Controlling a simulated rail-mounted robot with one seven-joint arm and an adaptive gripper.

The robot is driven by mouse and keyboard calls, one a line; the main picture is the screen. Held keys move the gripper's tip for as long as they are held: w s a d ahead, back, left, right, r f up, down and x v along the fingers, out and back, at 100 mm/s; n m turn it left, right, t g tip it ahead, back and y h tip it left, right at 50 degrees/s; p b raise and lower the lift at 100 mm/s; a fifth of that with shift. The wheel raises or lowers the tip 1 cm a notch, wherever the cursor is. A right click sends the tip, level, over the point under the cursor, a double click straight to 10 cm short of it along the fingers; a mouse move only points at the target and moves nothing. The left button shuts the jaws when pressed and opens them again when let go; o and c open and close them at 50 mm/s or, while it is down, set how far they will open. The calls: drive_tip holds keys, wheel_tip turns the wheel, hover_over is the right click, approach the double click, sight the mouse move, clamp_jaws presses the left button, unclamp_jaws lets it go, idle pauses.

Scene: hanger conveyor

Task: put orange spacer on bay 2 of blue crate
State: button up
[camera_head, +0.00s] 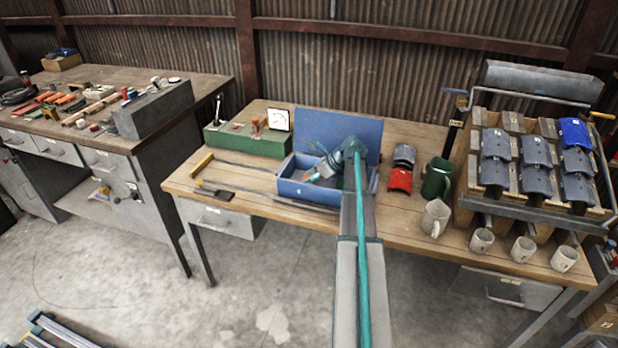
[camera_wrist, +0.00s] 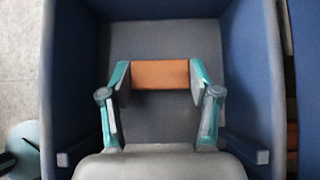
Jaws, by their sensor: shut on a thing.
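The blue crate (camera_head: 300,192) stands on the middle workbench with its tall blue back panel upright behind it. In the wrist view its dark blue side wall (camera_wrist: 250,65) shows on the right, with another on the left and a grey floor between them. My gripper (camera_wrist: 160,78) is shut on the orange spacer (camera_wrist: 160,74), a short orange-brown block held crosswise between the two teal-edged fingers. In the head view my gripper (camera_head: 318,174) is over or inside the crate, and my arm hides the crate's right part. I cannot tell the spacer's height above the floor or the bay number.
A green box (camera_head: 240,140) and hand tools (camera_head: 215,190) lie left of the crate. Red (camera_head: 400,180) and grey curved pieces, a green mug (camera_head: 437,178) and pale mugs (camera_head: 435,217) stand right of it. A rack (camera_head: 535,165) of curved plates fills the bench's right end.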

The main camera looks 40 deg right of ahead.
drive_tip(key=shift+f, duration=0.15)
drive_tip(key=o, duration=1.1)
drive_tip(key=shift+o, duration=0.2)
drive_tip(key=b+v, duration=0.1)
drive_tip(key=v, duration=1.1)
drive_tip(key=shift+r, duration=0.25)
